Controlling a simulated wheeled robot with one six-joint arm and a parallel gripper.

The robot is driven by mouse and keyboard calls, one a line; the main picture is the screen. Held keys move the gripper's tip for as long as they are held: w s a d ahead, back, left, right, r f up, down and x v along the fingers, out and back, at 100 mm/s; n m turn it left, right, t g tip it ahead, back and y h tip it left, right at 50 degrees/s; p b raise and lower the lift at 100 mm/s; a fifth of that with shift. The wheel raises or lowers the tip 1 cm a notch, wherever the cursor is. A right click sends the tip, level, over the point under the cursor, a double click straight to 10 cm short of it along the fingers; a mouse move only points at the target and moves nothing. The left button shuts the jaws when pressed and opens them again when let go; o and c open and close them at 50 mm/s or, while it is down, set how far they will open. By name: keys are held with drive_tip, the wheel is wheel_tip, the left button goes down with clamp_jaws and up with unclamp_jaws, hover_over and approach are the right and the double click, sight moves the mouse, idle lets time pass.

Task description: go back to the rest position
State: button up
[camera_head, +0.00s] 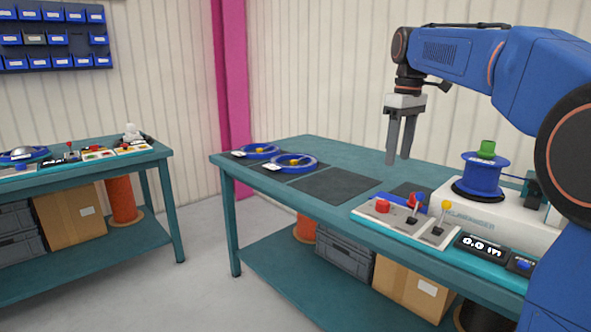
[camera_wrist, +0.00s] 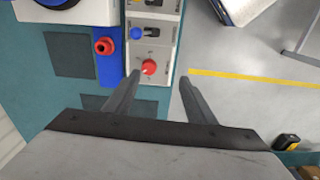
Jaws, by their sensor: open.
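My gripper (camera_head: 397,160) hangs above the right-hand workbench (camera_head: 318,150), fingers pointing down and apart, with nothing between them. In the wrist view both fingers (camera_wrist: 160,80) show, spread and empty. Below them are the bench's front edge, part of the control panel and the grey floor. A blue reel (camera_head: 484,177) with a green top sits on the white machine (camera_head: 500,212) at the right.
An empty dark mat (camera_head: 335,185) lies in the middle. A display (camera_head: 482,246) reads 0.0 m. A second bench (camera_head: 100,163) stands left, across free floor.

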drive_tip(key=s+f+m+t, duration=0.2)
drive_tip(key=s+f+m, duration=0.2)
drive_tip(key=s+f, duration=0.9)
drive_tip(key=s+f+m+t, duration=0.2)
drive_tip(key=s+f, duration=1.2)
drive_tip(key=s, duration=0.7)
drive_tip(key=shift+d+m, duration=0.3)
drive_tip(key=shift+m, duration=0.6)
